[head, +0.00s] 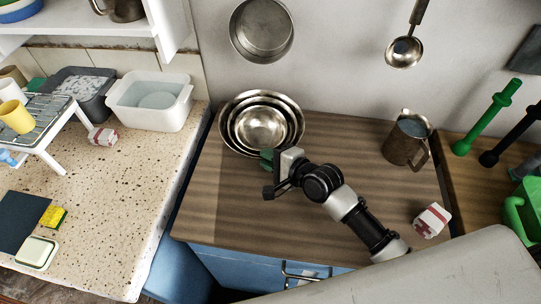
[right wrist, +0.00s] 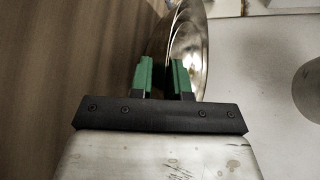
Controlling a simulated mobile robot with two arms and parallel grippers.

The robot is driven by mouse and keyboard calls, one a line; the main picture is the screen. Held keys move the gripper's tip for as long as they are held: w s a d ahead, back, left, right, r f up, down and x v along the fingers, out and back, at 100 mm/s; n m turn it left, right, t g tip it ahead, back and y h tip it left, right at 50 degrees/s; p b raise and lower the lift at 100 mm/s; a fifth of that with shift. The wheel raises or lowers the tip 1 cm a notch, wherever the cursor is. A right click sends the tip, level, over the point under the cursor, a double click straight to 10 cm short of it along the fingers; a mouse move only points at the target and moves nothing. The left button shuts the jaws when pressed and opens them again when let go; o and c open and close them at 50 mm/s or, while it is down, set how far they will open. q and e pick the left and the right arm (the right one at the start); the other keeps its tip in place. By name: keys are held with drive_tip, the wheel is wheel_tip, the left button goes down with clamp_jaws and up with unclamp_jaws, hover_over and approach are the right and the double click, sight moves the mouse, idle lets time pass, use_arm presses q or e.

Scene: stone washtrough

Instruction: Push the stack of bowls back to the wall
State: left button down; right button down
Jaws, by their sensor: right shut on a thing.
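The stack of nested metal bowls (head: 262,128) stands upright at the back left of the wooden worktop (head: 330,215), close to the wall (head: 340,60). Its far rim overlaps the wall in the head view; I cannot tell if it touches. My right gripper (head: 268,160) is at the near right side of the stack, shut on the bowls' rim. In the right wrist view, the green fingers of the gripper (right wrist: 162,72) are on either side of the rim of the bowls (right wrist: 190,45). My left gripper is not in view.
A metal jug (head: 405,142) and a red-and-white carton (head: 431,221) stand at the right of the worktop. A white tub (head: 150,100) is on the speckled counter to the left. A pan (head: 261,32) hangs above the bowls.

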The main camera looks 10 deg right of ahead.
drive_tip(key=c, duration=1.2)
unclamp_jaws()
drive_tip(key=shift+w+d, duration=0.2)
drive_tip(key=shift+c, duration=0.2)
drive_tip(key=shift+o, duration=1.2)
drive_tip(key=shift+s, duration=0.1)
drive_tip(key=v, duration=1)
drive_tip(key=shift+s+d+r, duration=0.15)
drive_tip(key=shift+s+d, duration=0.05)
drive_tip(key=shift+s, duration=0.15)
